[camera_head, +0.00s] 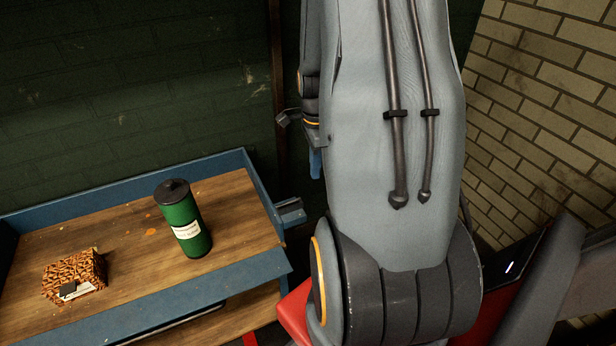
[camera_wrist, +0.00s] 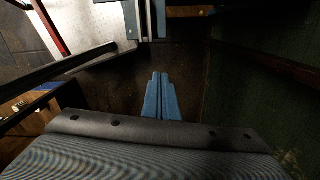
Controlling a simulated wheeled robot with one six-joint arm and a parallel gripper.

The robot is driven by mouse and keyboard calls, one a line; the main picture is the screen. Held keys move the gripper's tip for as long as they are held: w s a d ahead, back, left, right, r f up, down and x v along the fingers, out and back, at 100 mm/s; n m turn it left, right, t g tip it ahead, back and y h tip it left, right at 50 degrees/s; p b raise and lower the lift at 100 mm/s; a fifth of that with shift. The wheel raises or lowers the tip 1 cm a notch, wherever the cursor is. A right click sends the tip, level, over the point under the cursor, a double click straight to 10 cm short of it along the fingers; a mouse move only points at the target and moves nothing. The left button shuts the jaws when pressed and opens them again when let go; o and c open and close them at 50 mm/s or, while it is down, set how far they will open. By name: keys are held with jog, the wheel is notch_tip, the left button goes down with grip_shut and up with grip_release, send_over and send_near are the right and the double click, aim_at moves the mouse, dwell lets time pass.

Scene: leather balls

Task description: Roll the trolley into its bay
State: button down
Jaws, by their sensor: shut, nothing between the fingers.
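A blue-framed trolley (camera_head: 200,287) with a wooden top stands at the lower left of the head view, beside a dark green brick wall. I take it to be the trolley. A grey-blue bracket (camera_head: 291,213) juts from its right end. My gripper's blue fingertips (camera_head: 316,170) point down, right of and apart from that bracket in the picture. In the wrist view my gripper (camera_wrist: 160,77) is shut, its two blue fingers together with nothing between them. Its fingers are over a dark floor. I cannot make out the bay, and my arm hides much of the head view.
A green canister (camera_head: 183,220) and a patterned box (camera_head: 76,276) stand on the trolley top. A pale brick wall (camera_head: 545,75) rises at the right. Something red (camera_head: 294,314) shows below my arm. A dark bar (camera_wrist: 60,68) crosses the wrist view's left side.

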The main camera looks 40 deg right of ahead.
jog(key=w+a+f+p, duration=0.1)
jog(key=a+f+p, duration=0.1)
jog(key=f, duration=0.6)
jog(key=shift+w+a+f+p, duration=0.4)
jog(key=shift+a, duration=0.5)
